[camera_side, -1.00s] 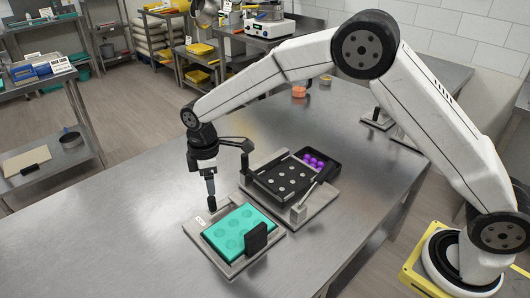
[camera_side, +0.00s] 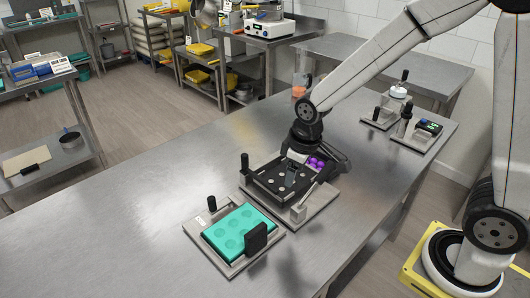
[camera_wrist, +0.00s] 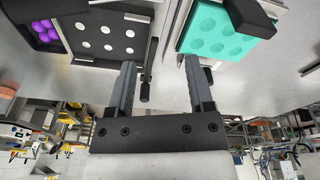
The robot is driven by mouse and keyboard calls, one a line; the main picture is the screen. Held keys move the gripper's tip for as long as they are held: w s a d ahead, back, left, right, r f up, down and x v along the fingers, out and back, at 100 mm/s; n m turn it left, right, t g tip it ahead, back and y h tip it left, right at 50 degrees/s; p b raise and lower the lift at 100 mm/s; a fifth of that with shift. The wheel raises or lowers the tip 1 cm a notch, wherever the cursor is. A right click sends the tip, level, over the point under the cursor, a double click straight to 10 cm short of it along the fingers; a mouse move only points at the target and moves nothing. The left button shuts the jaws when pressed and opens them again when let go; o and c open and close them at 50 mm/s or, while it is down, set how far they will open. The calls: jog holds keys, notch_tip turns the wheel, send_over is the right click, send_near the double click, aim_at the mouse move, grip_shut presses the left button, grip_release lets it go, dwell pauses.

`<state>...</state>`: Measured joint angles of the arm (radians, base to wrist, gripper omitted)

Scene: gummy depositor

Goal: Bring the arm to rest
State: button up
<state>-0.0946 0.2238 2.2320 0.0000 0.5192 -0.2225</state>
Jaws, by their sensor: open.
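My gripper (camera_side: 292,178) is open and empty in the side view. It hangs over the black tray (camera_side: 262,193) and hides part of it; whether it touches anything there cannot be told. In the wrist view, the two fingers of my gripper (camera_wrist: 160,64) stand wide apart with only bare steel between them. My arm comes in from the upper right, its upper joints cut off by the frame edge.
A teal mold (camera_side: 231,245) with round cavities sits in a fixture at front left. Purple gummies (camera_side: 315,162) lie in the tray's far end. Stations with bottles and a dark device (camera_side: 430,127) stand at back right. The steel table's left side is clear.

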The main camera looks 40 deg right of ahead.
jog(key=s+d+m, duration=0.3)
jog(key=s, duration=0.5)
jog(key=shift+s+d+f+m+t, duration=0.25)
jog(key=shift+f+m+t, duration=0.05)
jog(key=shift+f, duration=0.1)
dwell(0.5)
